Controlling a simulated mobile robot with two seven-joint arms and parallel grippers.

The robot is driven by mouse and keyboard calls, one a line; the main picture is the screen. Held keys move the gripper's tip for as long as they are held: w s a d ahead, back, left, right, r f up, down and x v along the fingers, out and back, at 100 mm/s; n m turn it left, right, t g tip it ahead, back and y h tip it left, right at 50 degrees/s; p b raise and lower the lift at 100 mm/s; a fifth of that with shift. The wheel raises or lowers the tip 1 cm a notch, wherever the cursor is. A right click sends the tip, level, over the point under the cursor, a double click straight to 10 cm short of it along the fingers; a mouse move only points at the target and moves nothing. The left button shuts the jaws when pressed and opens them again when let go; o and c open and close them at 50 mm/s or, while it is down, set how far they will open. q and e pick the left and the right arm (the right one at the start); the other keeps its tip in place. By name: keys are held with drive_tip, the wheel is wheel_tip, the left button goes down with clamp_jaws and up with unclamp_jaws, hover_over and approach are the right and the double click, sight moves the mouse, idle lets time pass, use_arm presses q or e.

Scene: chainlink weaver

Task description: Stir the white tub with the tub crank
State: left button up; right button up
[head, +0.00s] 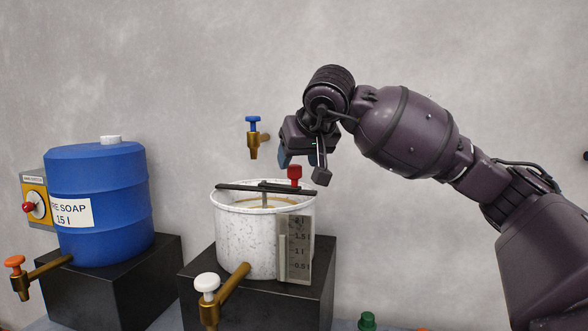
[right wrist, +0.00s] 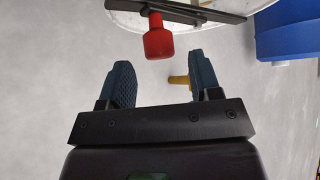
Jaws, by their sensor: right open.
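The white speckled tub (head: 250,238) stands on a black block, with a level scale on its front. The tub crank (head: 240,187) is a dark bar across the tub's top with an upright red knob (head: 294,173) at its right end. My right gripper (head: 303,167) is open and empty, pointing down close above the knob. In the right wrist view, the red knob (right wrist: 157,40) lies just beyond the gap between my open fingertips (right wrist: 158,68), not between them. My left gripper is not in view.
A blue soap barrel (head: 105,205) stands on another black block (head: 115,280) at the left. A white-handled tap (head: 208,285) sticks out from the tub's front. A blue-handled wall tap (head: 253,138) is behind the tub. A green cap (head: 367,321) shows at the bottom edge.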

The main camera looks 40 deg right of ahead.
sight(294, 167)
drive_tip(key=shift+x, duration=1.75)
clamp_jaws()
